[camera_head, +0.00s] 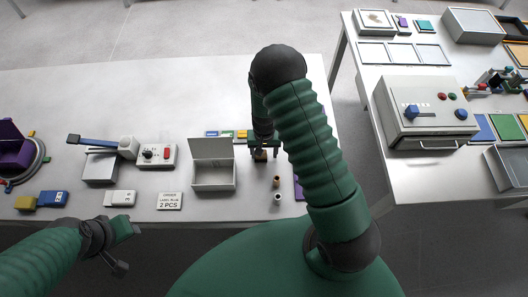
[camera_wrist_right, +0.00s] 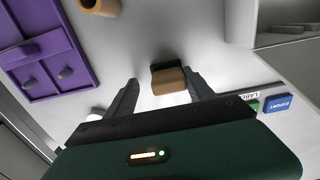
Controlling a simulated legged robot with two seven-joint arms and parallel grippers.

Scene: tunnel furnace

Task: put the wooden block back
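The wooden block (camera_wrist_right: 169,81) is tan with a dark part at its far side. In the right wrist view it lies between the two fingers of my right gripper (camera_wrist_right: 163,90), with gaps on both sides. In the head view the right gripper (camera_head: 262,147) points down over the table, and the block (camera_head: 261,156) shows just under it, mostly hidden. The right gripper is open. My left gripper (camera_head: 127,249) is open and empty, in front of the table's near edge at the lower left.
A white box with a raised lid (camera_head: 213,178) stands left of the right gripper. Small cylinders (camera_head: 277,181) and a purple panel (camera_wrist_right: 45,55) lie nearby. Coloured labels (camera_wrist_right: 278,103) lie behind the box. A control box (camera_head: 157,155) stands further left. A second table (camera_head: 360,75) is at right.

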